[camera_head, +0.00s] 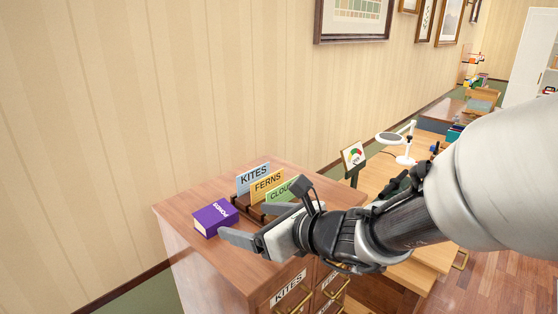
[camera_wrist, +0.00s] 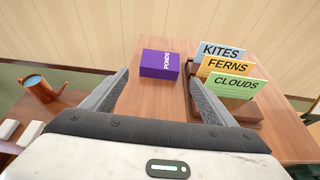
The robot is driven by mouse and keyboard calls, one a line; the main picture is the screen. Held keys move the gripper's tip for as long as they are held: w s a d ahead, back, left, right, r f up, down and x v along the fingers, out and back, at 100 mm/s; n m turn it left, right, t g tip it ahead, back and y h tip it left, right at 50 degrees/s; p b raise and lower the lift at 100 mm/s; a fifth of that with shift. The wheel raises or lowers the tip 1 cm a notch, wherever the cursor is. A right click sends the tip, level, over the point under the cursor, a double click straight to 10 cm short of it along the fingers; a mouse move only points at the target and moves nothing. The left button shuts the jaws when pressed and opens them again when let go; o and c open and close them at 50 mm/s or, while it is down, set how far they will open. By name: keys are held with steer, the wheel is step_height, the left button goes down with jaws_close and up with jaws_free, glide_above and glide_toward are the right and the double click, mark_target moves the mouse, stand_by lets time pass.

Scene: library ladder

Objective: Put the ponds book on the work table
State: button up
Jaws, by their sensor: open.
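The ponds book (camera_head: 214,218) is a small thick purple book lying on top of the wooden cabinet (camera_head: 180,209), near its left front part. In the wrist view the ponds book (camera_wrist: 160,64) lies beyond my fingertips, roughly centred between them, with a gap. My gripper (camera_head: 253,222) is open and empty, just to the right of the book in the head view; the wrist view shows its two fingers (camera_wrist: 160,80) spread wide. The wooden table (camera_head: 375,185) with a white lamp stands beyond the cabinet on the right; I cannot tell whether it is the work table.
Upright cards KITES (camera_head: 253,177), FERNS (camera_head: 267,183) and CLOUDS (camera_wrist: 236,87) stand in a holder close to the right of the book. The patterned wall is behind the cabinet. A brown mug-like pot (camera_wrist: 38,90) shows at left in the wrist view.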

mark_target(217, 215)
steer(key=x, duration=1)
steer(key=shift+w+a+f, duration=0.1)
steer(key=shift+a+f, duration=0.1)
steer(key=shift+x, duration=2.65)
steer(key=shift+f, duration=0.15)
steer(key=c, duration=0.9)
